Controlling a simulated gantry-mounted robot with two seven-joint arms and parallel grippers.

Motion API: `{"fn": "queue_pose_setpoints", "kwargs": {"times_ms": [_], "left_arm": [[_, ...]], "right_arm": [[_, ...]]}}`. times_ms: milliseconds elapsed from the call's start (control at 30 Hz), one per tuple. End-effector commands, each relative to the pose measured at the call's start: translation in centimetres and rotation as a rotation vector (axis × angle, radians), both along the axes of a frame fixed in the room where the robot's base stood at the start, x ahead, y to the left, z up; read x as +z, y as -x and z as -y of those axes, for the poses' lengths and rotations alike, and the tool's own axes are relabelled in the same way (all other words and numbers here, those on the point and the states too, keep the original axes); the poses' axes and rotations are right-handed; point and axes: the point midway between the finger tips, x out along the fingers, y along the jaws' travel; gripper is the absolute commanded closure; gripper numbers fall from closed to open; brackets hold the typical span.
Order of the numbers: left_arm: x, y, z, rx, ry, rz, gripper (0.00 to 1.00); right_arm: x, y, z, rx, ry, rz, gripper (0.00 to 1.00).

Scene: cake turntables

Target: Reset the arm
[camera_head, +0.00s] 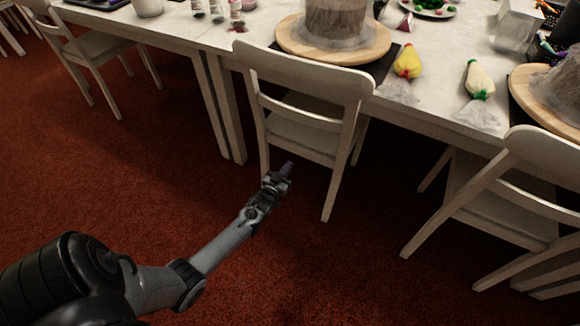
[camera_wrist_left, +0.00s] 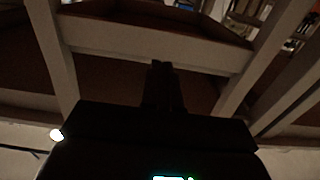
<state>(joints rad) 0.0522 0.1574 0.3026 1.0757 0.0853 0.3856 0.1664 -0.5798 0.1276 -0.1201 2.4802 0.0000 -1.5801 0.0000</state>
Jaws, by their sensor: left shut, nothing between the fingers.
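My left arm comes in from the lower left in the head view. Its gripper (camera_head: 286,170) is low over the red carpet, close to the legs of a white chair (camera_head: 300,75). In the left wrist view the fingers (camera_wrist_left: 163,72) are together and dark, with nothing between them. I cannot tell whether the gripper touches the chair. My right gripper is in neither view.
A white table (camera_head: 215,38) runs across the top, holding a wooden turntable (camera_head: 300,47) with a wrapped cake, a yellow piping bag (camera_head: 407,62) and a green-tipped one (camera_head: 478,80). Another chair (camera_head: 520,190) stands right. The carpet (camera_head: 110,170) at left is clear.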

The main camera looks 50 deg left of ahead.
Motion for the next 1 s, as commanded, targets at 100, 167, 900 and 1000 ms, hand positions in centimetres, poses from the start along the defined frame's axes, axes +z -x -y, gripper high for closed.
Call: {"fn": "queue_pose_setpoints", "kwargs": {"times_ms": [100, 167, 900, 1000], "left_arm": [[0.2, 0.7, 0.3, 0.0, 0.001, 0.0, 1.0], [0.1, 0.9, 0.4, 0.0, 0.001, -0.001, 1.0], [0.8, 3.9, 0.6, -0.003, 0.001, -0.056, 1.0], [2.0, 6.2, 1.6, -0.021, 0.0, -0.096, 1.0]], "right_arm": [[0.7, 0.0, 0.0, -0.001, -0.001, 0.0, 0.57], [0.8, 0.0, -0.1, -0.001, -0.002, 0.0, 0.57], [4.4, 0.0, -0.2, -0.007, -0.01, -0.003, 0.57], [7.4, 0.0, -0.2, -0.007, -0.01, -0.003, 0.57]]}}
